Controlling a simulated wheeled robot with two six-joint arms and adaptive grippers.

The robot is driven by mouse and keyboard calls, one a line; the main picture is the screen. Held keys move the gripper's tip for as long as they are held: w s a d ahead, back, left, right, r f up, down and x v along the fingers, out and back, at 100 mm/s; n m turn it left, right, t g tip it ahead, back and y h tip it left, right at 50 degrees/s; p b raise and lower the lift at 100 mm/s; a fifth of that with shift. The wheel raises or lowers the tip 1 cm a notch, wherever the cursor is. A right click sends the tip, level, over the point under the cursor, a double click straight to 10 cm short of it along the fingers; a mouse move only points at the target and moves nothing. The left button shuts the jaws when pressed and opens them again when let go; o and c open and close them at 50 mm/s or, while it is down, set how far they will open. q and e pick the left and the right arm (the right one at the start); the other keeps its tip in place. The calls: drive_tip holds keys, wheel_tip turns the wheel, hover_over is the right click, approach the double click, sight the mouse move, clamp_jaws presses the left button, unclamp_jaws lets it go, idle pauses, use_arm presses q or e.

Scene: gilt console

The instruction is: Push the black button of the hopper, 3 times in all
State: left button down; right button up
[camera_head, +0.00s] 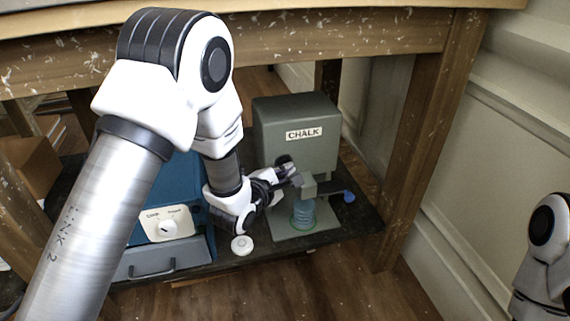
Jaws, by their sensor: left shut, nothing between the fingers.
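The hopper (299,115) is a grey-green box labelled CHALK, standing on the dark low shelf under the table. It has a spout at its lower front and a flat base plate. A teal translucent cup (303,214) stands below the spout. My right gripper is out of view; only part of my right arm shows.
A blue-ended lever (349,197) sticks out right of the spout. A blue machine (176,185) with a dial panel and grey drawer stands to the left, partly behind my left arm. A white round piece (242,245) sits at the shelf's front. A wooden table leg (420,140) stands at right.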

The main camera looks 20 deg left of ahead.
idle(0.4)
use_arm(q)
drive_tip(key=shift+s+d+p, duration=0.3)
drive_tip(key=shift+s+d, duration=0.1)
drive_tip(key=shift+s, duration=0.2)
drive_tip(key=shift+s+d+p, duration=0.4)
drive_tip(key=shift+s+d, duration=0.3)
drive_tip(key=shift+s, duration=0.35)
drive_tip(key=shift+s+d+p, duration=0.35)
drive_tip(key=shift+s+d, duration=0.35)
drive_tip(key=shift+s, duration=0.3)
idle(0.5)
